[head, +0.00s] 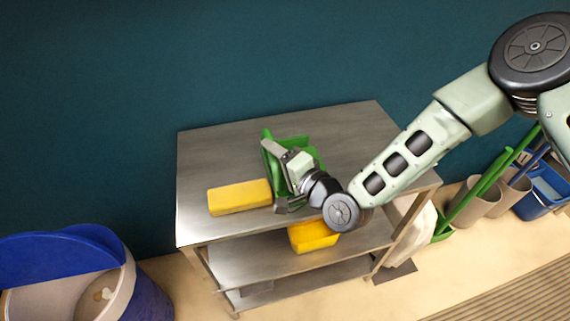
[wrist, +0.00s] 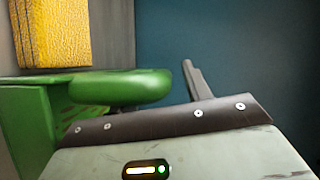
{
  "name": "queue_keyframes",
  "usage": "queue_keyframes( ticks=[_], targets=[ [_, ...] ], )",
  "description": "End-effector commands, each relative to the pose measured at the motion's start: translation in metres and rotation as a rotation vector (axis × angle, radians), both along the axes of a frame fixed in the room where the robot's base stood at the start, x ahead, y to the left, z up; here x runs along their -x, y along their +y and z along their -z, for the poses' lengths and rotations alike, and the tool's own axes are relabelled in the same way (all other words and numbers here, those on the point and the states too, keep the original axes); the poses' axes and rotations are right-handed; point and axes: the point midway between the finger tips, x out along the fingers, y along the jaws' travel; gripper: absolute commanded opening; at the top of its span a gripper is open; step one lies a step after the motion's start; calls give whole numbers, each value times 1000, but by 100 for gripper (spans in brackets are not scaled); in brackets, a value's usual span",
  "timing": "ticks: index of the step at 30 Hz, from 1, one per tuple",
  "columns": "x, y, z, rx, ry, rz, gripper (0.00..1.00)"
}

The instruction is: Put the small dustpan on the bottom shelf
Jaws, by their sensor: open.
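The small green dustpan (head: 292,146) lies on the top of a metal shelf unit (head: 345,128), partly hidden behind my gripper. My gripper (head: 275,178) is open at the dustpan, with its fingers spread near the dustpan's left side. In the wrist view the green dustpan (wrist: 30,115) fills the left side, and its rounded handle (wrist: 120,88) shows close to my gripper. I cannot tell whether the fingers touch it. The unit's bottom shelf (head: 325,279) is low, below a middle shelf (head: 245,262), and is seen only in part.
A yellow block (head: 240,197) lies on the top, left of my gripper; it also shows in the wrist view (wrist: 60,35). A yellow container (head: 313,237) sits on the middle shelf. A blue bin (head: 150,295) stands left; grey holders (head: 478,198) with green handles stand right.

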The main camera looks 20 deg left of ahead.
Motion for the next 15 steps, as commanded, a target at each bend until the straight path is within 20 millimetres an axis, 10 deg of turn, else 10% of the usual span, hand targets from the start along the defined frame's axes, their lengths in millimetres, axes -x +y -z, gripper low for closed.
queue_keyframes(
  ticks=[7,15],
  targets=[
    [0,0,0,0,0,0,0],
    [0,0,-1,-1,-1,1,0]
  ],
)
